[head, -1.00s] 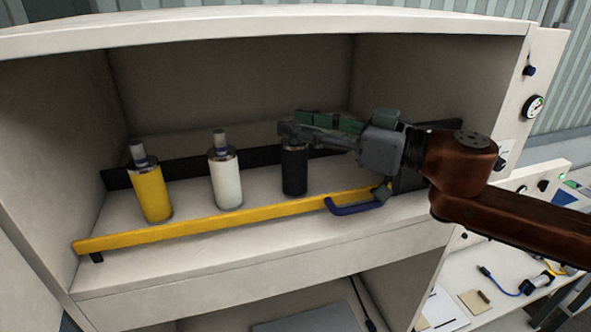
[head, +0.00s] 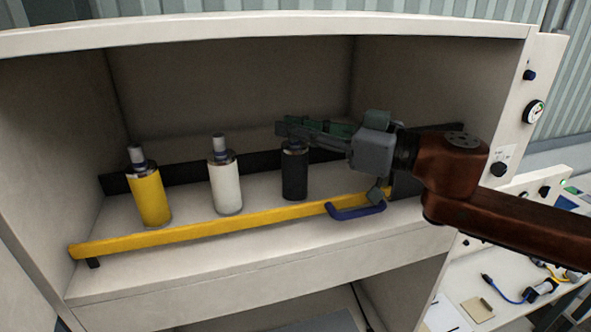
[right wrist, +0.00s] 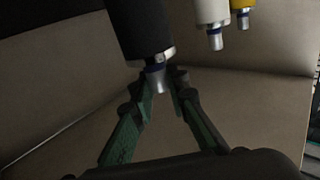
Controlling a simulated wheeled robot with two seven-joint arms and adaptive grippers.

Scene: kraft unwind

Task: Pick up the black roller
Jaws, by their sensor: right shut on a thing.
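The black roller (head: 294,175) stands upright on the cabinet shelf, the rightmost of three rollers. My right gripper (head: 292,136) reaches in from the right at the roller's top, its green-and-grey fingers shut on the top end. In the right wrist view the black roller (right wrist: 139,28) appears upside down, with its metal end pin between the fingertips of my right gripper (right wrist: 160,82). The fingers hide the pin in the head view. I cannot make out any gap under the roller. My left gripper is not in view.
A white roller (head: 225,184) and a yellow roller (head: 150,197) stand to the left. A yellow bar (head: 230,224) with a blue handle (head: 357,212) runs along the shelf's front. A black strip (head: 188,170) lies behind the rollers. The cabinet's top and side walls enclose the space.

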